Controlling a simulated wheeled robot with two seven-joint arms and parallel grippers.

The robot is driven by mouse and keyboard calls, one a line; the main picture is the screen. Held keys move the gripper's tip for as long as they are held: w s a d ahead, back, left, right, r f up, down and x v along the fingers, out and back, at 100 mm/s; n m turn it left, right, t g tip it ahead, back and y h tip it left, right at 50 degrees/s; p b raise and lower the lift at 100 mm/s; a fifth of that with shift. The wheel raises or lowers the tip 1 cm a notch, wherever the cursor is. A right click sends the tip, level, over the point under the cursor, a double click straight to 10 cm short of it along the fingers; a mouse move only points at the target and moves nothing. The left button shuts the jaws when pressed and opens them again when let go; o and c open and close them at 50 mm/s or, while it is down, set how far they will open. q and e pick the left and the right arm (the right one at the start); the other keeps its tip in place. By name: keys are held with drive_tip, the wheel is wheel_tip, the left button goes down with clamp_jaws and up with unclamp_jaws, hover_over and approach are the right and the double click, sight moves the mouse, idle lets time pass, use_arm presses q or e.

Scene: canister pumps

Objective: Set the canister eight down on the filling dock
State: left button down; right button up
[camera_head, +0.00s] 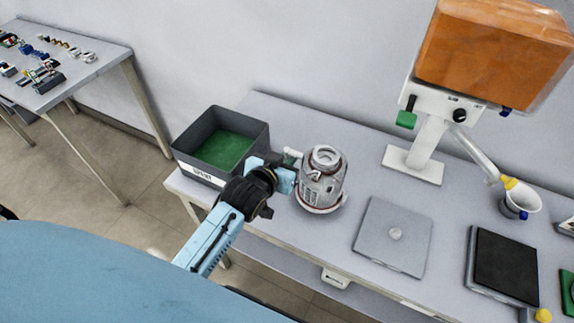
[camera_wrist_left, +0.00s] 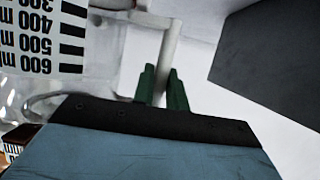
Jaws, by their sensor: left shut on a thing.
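A clear-grey canister (camera_head: 325,172) with a round lid and reddish rings stands upright near the table's front edge. A pale round rim shows at its foot; I cannot tell whether it stands on this or just above it. Its side with printed millilitre marks (camera_wrist_left: 45,45) fills the left of the wrist view. My left gripper (camera_head: 291,163) is at the canister's left side. Its green fingers are shut on the pale handle (camera_wrist_left: 170,45). I cannot tell which thing is the filling dock; a flat grey square plate (camera_head: 378,245) with a round centre lies right of the canister.
A dark grey crate (camera_head: 252,132) with a green floor stands left of the canister. A white stand (camera_head: 424,150) with an orange tank (camera_head: 495,50) and a yellow-white funnel (camera_head: 522,197) are at the right. A black pad (camera_head: 505,265) lies front right. The table between canister and stand is clear.

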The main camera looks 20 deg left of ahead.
use_arm(q)
drive_tip(key=shift+f, duration=0.85)
drive_tip(key=c, duration=1.4)
unclamp_jaws()
drive_tip(key=shift+f, duration=0.15)
drive_tip(key=shift+s+r, duration=0.1)
drive_tip(key=shift+r, duration=0.1)
drive_tip(key=p+v, duration=0.1)
drive_tip(key=v, duration=1)
drive_tip(key=shift+s+r, duration=0.2)
drive_tip(key=shift+s, duration=0.15)
